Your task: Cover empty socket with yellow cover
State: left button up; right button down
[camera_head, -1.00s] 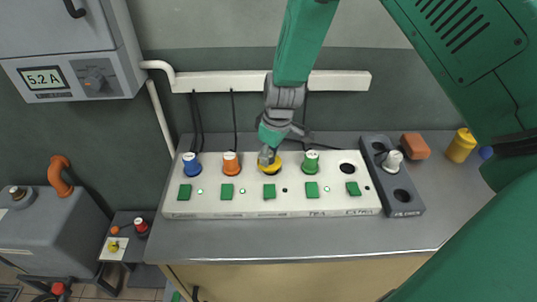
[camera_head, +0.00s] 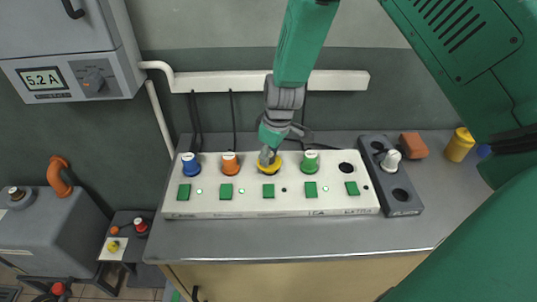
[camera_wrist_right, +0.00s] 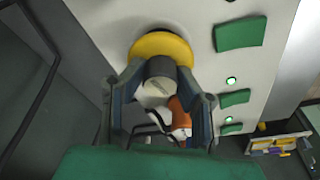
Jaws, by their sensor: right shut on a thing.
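The yellow cover (camera_head: 277,167) is a round yellow disc with a grey knob, at the middle position of the white socket panel (camera_head: 325,206). My right gripper (camera_head: 267,158) is over it from above. In the right wrist view, my right gripper (camera_wrist_right: 160,100) has a finger on each side of the grey knob and is shut on the cover. The yellow disc (camera_wrist_right: 160,44) appears at the panel surface; whatever lies beneath it is hidden. An empty dark socket (camera_head: 347,169) shows at the panel's right end. My left gripper is not in view.
Blue (camera_head: 191,165), orange (camera_head: 230,165) and green (camera_head: 310,163) plugs stand in the panel. A grey block (camera_head: 404,207) at right holds a white plug (camera_head: 390,160). An orange block (camera_head: 413,145) and yellow cylinder (camera_head: 460,146) stand farther right. The front counter (camera_head: 280,240) is clear.

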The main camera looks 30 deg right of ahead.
aim_at(275, 164)
jog(key=shift+f+b, duration=0.5)
jog(key=shift+f, duration=0.45)
jog(key=c, duration=1.5)
grip_release()
notch_tip(275, 164, up, 11)
jog(key=s+p, duration=0.1)
jog(key=p, duration=0.8)
jog(key=shift+s+d+p, duration=0.35)
jog(key=shift+d, duration=0.05)
jog(key=shift+f, duration=0.1)
